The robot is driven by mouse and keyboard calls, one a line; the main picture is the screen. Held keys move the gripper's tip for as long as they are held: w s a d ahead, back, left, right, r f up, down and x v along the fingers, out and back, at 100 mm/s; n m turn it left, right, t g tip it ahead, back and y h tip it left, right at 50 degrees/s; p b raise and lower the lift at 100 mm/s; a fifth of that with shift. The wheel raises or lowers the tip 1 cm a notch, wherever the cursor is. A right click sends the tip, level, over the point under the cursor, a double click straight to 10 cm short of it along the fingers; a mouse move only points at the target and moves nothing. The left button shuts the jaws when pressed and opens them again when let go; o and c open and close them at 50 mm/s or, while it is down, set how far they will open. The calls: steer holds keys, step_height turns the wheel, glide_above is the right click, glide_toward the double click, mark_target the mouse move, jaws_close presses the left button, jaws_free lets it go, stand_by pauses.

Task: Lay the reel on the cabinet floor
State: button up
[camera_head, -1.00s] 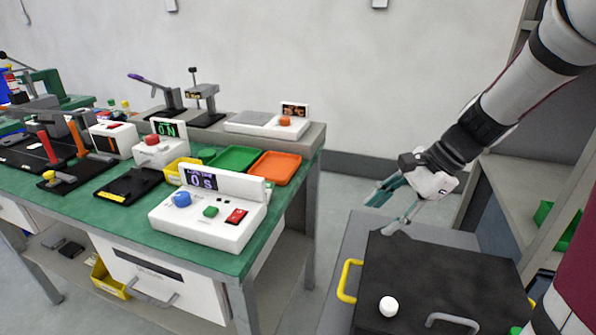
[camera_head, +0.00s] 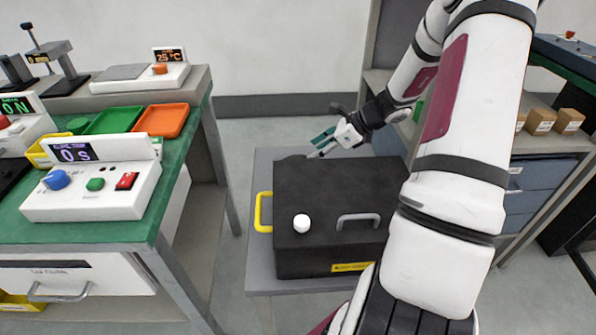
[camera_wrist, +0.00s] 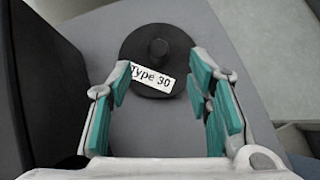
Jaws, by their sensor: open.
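A black reel (camera_wrist: 140,42) with a raised hub and a white "Type 30" label lies flat on a grey surface in the wrist view. My gripper (camera_wrist: 160,85) is open, with teal finger pads apart at the reel's near edge and nothing held between them. In the head view my gripper (camera_head: 318,148) hangs low behind the black cabinet (camera_head: 330,200).
A green workbench (camera_head: 130,225) with a timer box (camera_head: 95,190) and green and orange trays (camera_head: 163,120) stands left. Shelves with small cardboard boxes (camera_head: 570,121) stand right. A yellow handle (camera_head: 260,212) sticks out left of the cabinet. In the wrist view a dark wall rises close on the left.

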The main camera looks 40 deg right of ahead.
steer(key=shift+b+x, duration=1.25)
steer(key=shift+x, duration=2.2)
steer(key=shift+a+r, duration=0.15)
steer(key=shift+c, duration=0.5)
jaws_close()
